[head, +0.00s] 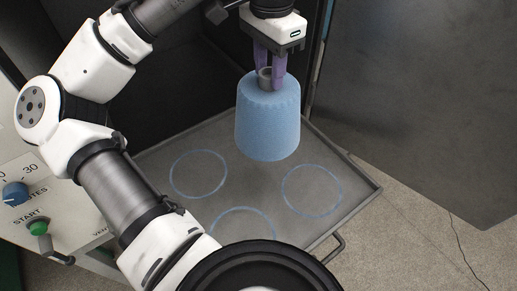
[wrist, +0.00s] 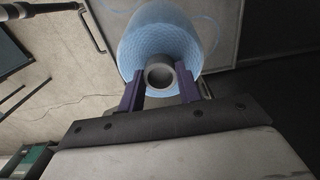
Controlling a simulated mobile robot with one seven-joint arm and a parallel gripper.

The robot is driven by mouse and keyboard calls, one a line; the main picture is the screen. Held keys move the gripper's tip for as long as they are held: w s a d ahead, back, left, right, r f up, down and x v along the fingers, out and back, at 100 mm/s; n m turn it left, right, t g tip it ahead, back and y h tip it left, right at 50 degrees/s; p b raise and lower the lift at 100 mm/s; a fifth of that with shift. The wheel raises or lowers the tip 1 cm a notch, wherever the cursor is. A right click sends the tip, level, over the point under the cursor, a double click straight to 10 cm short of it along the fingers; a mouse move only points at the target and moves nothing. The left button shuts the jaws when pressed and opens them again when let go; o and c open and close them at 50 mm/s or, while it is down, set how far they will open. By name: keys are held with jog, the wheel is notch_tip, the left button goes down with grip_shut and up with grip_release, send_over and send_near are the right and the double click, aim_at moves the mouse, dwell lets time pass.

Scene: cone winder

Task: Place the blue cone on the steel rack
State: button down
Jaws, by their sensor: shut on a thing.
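The blue cone (head: 268,122) is a pale blue yarn package with its narrow grey core (head: 266,74) at the top. My gripper (head: 270,66) has purple fingers shut on that core and holds the cone upright above the steel rack (head: 152,172). The rack is a flat grey tray with a raised rim and several blue circles marked on it. The cone hangs over the rear right part of the rack and hides what is below it. In the wrist view the cone (wrist: 135,52) sits between the finger tips (wrist: 160,92), with the core's round opening towards the camera.
A dark machine cabinet stands behind the rack, with an open dark door (head: 425,100) at right. A panel at left carries a blue knob (head: 15,193) and a green start button (head: 38,228). The rack has a front handle (head: 330,248). The visible circles are empty.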

aim_at(268, 94)
notch_tip(268, 94, down, 18)
jog(key=shift+f+p, duration=0.1)
jog(key=shift+p, duration=0.4)
jog(key=shift+f, duration=0.15)
jog(key=c, duration=1)
grip_release()
jog(key=shift+o, duration=0.2)
notch_tip(268, 94, up, 12)
jog(key=shift+r+b, duration=0.15)
jog(key=shift+b, duration=0.5)
